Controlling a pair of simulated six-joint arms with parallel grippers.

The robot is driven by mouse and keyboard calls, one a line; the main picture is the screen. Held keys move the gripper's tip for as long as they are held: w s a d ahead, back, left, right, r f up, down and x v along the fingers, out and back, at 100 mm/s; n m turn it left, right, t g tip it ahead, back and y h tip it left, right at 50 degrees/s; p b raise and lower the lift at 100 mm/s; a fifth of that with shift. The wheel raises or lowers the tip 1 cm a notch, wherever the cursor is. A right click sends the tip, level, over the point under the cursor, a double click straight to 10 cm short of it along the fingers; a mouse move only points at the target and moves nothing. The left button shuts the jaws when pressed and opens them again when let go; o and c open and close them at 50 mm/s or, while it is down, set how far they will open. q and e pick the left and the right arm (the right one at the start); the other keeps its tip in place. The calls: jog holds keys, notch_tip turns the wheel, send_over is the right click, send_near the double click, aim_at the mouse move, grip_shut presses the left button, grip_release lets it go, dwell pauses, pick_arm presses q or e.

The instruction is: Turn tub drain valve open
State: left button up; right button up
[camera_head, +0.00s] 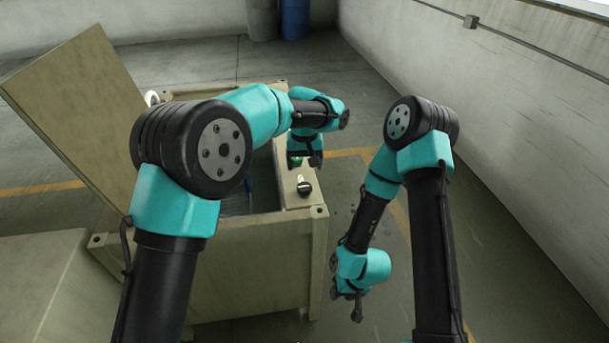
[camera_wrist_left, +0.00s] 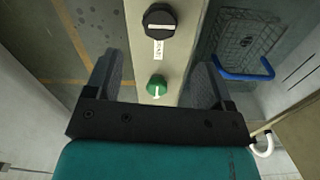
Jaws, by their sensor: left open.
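The tub (camera_head: 250,265) is a beige box with its lid (camera_head: 70,105) raised. On its right rim strip sit a black round knob (camera_head: 305,187) and a green knob (camera_head: 297,160). In the left wrist view the black knob (camera_wrist_left: 159,20) has a white label below it, too small to read surely. The green knob (camera_wrist_left: 157,86) has a white pointer line and lies between the spread fingers of my left gripper (camera_wrist_left: 157,78). The left gripper (camera_head: 305,160) is open and points down over it; contact cannot be judged. My right gripper (camera_head: 348,305) hangs low, right of the tub.
A blue-handled wire basket (camera_wrist_left: 240,45) is inside the tub. A beige block (camera_head: 45,285) stands at the front left. A concrete wall (camera_head: 520,120) runs along the right. A blue barrel (camera_head: 295,18) stands far back. The floor right of the tub is clear apart from my arm.

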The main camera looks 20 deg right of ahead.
pick_arm(q)
notch_tip(320, 180, up, 8)
jog(key=shift+r, duration=0.2)
dwell(0.3)
